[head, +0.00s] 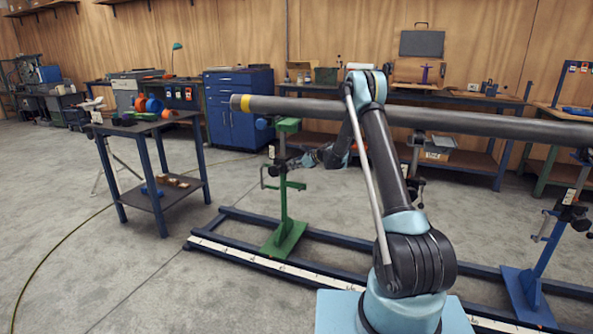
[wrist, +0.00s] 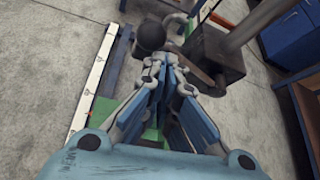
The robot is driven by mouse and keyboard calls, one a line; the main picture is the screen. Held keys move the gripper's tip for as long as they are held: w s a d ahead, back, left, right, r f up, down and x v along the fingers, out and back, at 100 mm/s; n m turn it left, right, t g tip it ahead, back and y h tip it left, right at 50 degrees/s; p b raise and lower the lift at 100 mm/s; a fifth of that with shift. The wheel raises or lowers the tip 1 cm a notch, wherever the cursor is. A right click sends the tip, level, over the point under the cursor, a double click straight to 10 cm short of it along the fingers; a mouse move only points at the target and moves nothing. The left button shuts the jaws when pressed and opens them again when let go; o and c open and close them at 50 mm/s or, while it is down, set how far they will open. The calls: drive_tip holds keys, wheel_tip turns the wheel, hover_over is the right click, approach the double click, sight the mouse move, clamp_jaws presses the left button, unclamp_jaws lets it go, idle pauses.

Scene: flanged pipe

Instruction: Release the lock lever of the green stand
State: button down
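The green stand (head: 284,208) stands upright on its green foot (head: 284,240) at the left end of a blue floor rail. Its green top (head: 288,125) is under the pipe's left end. In the wrist view, the fingers of my gripper (wrist: 167,66) converge beside a black ball knob (wrist: 150,37) and a dark clamp block (wrist: 215,62). Whether the fingertips touch or hold the knob's lever is hidden.
A blue stand (head: 528,285) is on the right. The floor rail (head: 250,262) lies below. A small blue-legged table (head: 150,180) is on the left, with open floor between it and the stand.

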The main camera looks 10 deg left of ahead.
drive_tip(key=shift+s+a+r, duration=0.3)
drive_tip(key=shift+a+r, duration=0.1)
drive_tip(key=shift+a, duration=0.35)
idle(0.3)
drive_tip(key=shift+d, duration=0.1)
drive_tip(key=v, duration=1)
drive_tip(key=shift+w+d+f, duration=0.2)
drive_tip(key=shift+w+d, duration=0.1)
drive_tip(key=shift+d, duration=0.35)
